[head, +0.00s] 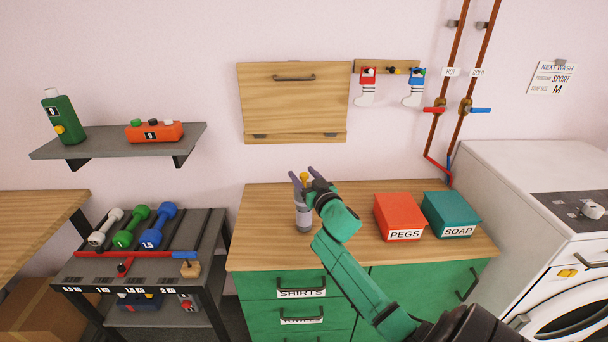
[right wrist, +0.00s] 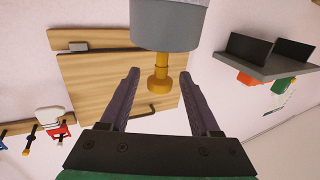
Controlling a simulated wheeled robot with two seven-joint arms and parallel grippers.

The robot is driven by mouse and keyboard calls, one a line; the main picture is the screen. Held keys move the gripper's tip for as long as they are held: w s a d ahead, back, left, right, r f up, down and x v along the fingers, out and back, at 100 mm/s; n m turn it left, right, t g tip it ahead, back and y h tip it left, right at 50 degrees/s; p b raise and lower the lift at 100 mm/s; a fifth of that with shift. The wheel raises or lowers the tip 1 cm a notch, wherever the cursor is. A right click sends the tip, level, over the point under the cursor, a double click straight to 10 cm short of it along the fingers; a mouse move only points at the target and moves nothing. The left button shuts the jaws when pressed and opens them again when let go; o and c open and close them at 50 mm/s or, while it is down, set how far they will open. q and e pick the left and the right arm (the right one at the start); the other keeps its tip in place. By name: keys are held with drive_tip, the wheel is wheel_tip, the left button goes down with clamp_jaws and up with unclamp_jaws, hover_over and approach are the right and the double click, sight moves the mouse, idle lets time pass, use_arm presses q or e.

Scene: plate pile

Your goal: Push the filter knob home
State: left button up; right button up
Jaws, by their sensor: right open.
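A grey cylinder (head: 303,217) stands upright on the wooden counter top, with a yellow knob (head: 304,177) sticking up from it. The right wrist view, turned upside down, shows the knob (right wrist: 158,86) on a short yellow stem below the grey cylinder (right wrist: 168,24). A length of the stem shows between the knob's head and the cylinder. My right gripper (head: 303,174) is open at the height of the knob. In the right wrist view its two dark fingers (right wrist: 159,76) stand on either side of the knob, with a gap on both sides. My left gripper is out of view.
A red PEGS box (head: 400,214) and a teal SOAP box (head: 449,212) stand right of the cylinder. A wooden panel (head: 292,98) hangs on the wall behind. The counter's left part is clear. A washing machine (head: 503,190) stands at right.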

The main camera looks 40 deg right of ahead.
clamp_jaws()
idle(1.4)
